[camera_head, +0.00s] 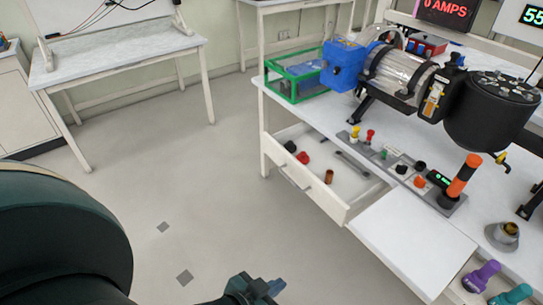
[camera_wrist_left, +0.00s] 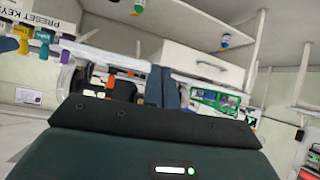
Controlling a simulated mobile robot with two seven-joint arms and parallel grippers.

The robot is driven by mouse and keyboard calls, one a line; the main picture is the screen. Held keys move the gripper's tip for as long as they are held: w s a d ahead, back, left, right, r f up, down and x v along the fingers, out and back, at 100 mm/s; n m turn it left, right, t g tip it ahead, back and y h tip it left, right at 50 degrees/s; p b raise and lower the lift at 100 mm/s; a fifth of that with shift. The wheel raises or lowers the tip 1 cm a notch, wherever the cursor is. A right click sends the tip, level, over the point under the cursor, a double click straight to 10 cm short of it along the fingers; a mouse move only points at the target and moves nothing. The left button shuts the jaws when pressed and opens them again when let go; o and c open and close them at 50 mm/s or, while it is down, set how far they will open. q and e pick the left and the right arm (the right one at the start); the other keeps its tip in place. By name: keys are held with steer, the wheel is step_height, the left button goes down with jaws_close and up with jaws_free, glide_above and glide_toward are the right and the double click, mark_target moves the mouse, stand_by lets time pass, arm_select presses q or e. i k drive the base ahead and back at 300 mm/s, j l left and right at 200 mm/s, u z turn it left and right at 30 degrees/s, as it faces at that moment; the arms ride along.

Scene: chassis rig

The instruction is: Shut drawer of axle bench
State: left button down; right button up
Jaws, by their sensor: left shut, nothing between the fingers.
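The white drawer (camera_head: 320,196) of the axle bench (camera_head: 318,112) stands open, pulled out toward the aisle with its handle on the front panel. A black part, a red part, a copper-coloured cylinder and a grey bar lie inside. In the left wrist view, the drawer front (camera_wrist_left: 202,69) and its handle appear beyond the fingers, in a tilted picture. My left gripper (camera_head: 271,287) is at the bottom edge of the head view, in front of and apart from the drawer. Its fingers (camera_wrist_left: 163,86) are shut and empty. My right gripper is not in view.
A white panel (camera_head: 412,240) projects beside the drawer on the right. The benchtop carries a motor assembly (camera_head: 400,75), a green-framed box (camera_head: 297,77) and several small coloured parts. Another table (camera_head: 118,62) stands at the back left. The grey floor between is clear.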

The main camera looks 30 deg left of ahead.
mark_target(347, 192)
steer(key=i+j+z, duration=0.15)
steer(key=j, duration=0.9)
steer(key=i+j, duration=0.3)
steer(key=i+z, duration=0.05)
